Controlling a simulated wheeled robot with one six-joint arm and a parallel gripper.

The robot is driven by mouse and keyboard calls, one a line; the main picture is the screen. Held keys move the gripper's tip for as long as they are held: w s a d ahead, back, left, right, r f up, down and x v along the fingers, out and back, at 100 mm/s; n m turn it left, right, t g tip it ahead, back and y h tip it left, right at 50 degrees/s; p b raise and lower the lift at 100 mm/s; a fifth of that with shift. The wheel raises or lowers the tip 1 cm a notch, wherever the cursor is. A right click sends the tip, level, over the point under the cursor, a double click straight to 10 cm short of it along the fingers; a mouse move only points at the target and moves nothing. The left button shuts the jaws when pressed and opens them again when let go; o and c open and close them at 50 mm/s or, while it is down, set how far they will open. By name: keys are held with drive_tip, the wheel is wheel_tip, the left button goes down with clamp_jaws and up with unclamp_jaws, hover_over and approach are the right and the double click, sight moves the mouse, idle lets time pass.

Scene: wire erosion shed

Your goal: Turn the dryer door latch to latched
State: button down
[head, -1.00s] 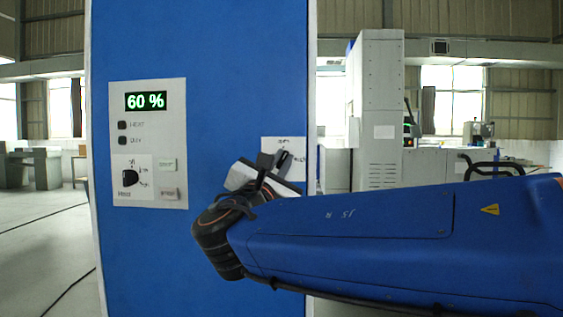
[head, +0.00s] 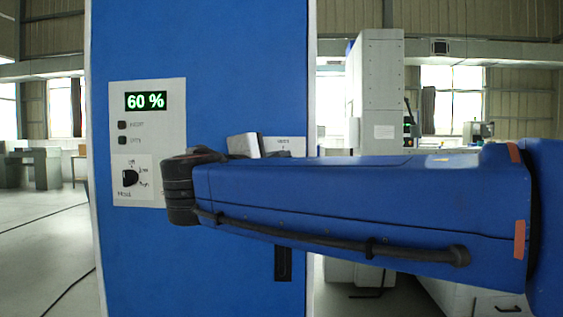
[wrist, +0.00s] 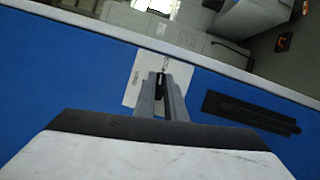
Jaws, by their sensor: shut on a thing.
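The dryer door latch shows in the wrist view as a small dark handle (wrist: 159,81) in front of a pale label plate (wrist: 131,88) on the blue door. My gripper (wrist: 163,79) is shut on this handle, one grey finger on each side. In the head view the top of the label plate (head: 285,142) shows above my forearm. My forearm hides the latch and fingertips there; only the pale gripper body shows above it. The plate's marks are too small to read, so I cannot tell the latch's position.
A long black handle (head: 283,264) is on the door below my forearm; it also shows in the wrist view (wrist: 250,113). A control panel (head: 175,98) with a "60 %" display and a dark knob (head: 130,178) is at left. Machines stand behind at right.

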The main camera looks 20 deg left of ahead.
drive_tip(key=shift+m+g, duration=0.4)
drive_tip(key=shift+m, duration=0.5)
drive_tip(key=c, duration=1.8)
unclamp_jaws()
drive_tip(key=s+a, duration=0.1)
drive_tip(key=s, duration=1)
drive_tip(key=s+a, duration=0.1)
drive_tip(key=s, duration=0.5)
drive_tip(key=shift+s+a, duration=0.1)
drive_tip(key=shift+a, duration=0.25)
